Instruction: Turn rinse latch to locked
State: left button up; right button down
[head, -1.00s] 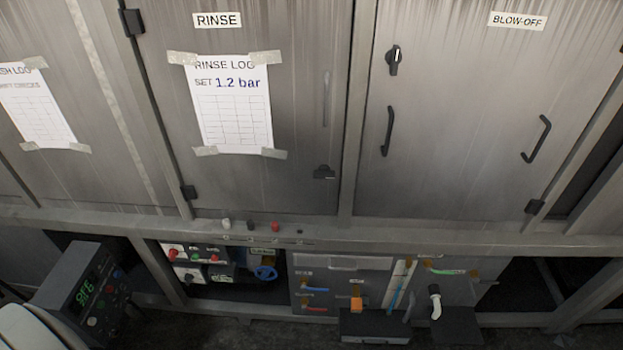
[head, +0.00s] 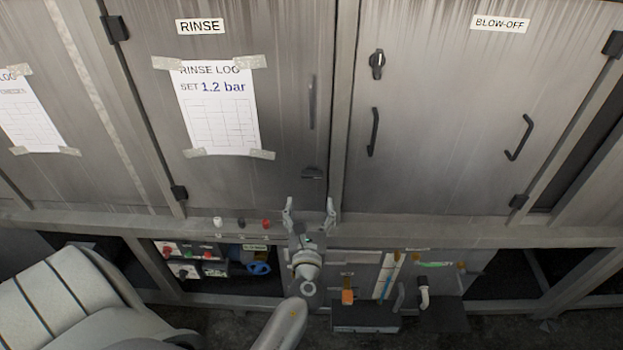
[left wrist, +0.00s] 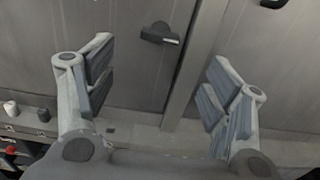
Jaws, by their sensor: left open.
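The rinse latch (head: 312,173) is a small dark handle at the lower right of the grey RINSE door (head: 230,190). In the left wrist view the latch (left wrist: 160,34) shows as a dark knob with its lever lying roughly sideways, pointing right. My left gripper (head: 310,206) is open and empty, just below the latch and apart from it. In the left wrist view its two fingers (left wrist: 158,85) stand wide apart, with the latch beyond their tips. My right gripper is not in view.
The BLOW-OFF door (head: 450,120) with a dark knob (head: 377,64) and handles is to the right. A ledge runs below the doors, with a white button (head: 218,222) and a red button (head: 266,224) left of my gripper. A vertical RINSE door handle (head: 312,102) stands above the latch.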

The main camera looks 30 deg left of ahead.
aim_at(312, 178)
pick_arm(q)
jog(key=b+x, duration=0.1)
jog(key=x, duration=0.9)
jog(key=shift+w+a, duration=0.1)
jog(key=shift+w, duration=0.15)
jog(key=shift+c, duration=0.4)
jog(key=shift+f, duration=0.1)
jog(key=c, duration=0.9)
